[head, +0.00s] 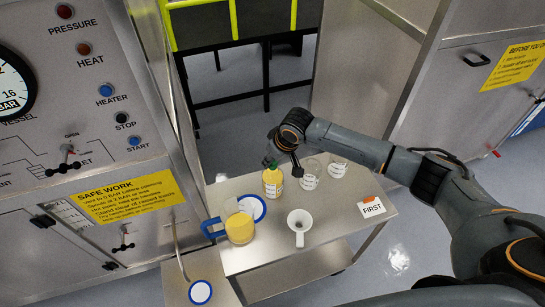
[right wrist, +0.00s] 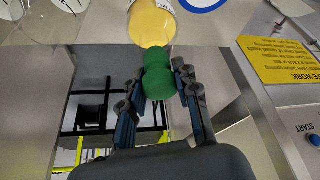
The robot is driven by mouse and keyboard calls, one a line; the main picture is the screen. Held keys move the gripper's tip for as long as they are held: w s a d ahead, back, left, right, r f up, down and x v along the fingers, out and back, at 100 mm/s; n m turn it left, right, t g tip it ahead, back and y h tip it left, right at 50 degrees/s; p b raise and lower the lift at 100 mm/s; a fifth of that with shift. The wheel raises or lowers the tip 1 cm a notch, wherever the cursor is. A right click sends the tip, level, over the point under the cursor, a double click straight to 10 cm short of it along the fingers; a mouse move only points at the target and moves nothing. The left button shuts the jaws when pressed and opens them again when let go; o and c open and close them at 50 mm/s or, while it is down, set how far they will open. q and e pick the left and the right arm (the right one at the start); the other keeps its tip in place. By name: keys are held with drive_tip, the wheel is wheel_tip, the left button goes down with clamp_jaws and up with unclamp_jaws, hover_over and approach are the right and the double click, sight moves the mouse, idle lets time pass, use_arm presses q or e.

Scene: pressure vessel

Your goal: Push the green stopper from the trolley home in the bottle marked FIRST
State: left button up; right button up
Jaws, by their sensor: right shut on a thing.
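My right gripper (head: 273,147) comes in from the right and points down over the trolley (head: 335,235). It is shut on the green stopper (right wrist: 158,75), which sits between the two fingers in the right wrist view. The stopper is at the top of a bottle with yellow contents (head: 272,183); the bottle shows in the right wrist view too (right wrist: 152,22). Stopper and bottle overlap in both views; I cannot tell how deep the stopper sits. The bottle's white label is too small to read. A card reading FIRST (head: 371,208) lies at the trolley's right end.
A jug of yellow liquid (head: 240,229), a blue-rimmed dish (head: 259,209) and a white funnel-like vessel (head: 299,222) stand near the bottle. A steel control panel (head: 70,100) rises on the left.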

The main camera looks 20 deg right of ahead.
drive_tip(key=shift+f, duration=0.7)
drive_tip(key=o, duration=1.1)
drive_tip(key=shift+r, duration=0.1)
drive_tip(key=v, duration=1.1)
drive_tip(key=shift+s+r, duration=0.1)
drive_tip(key=shift+r, duration=0.3)
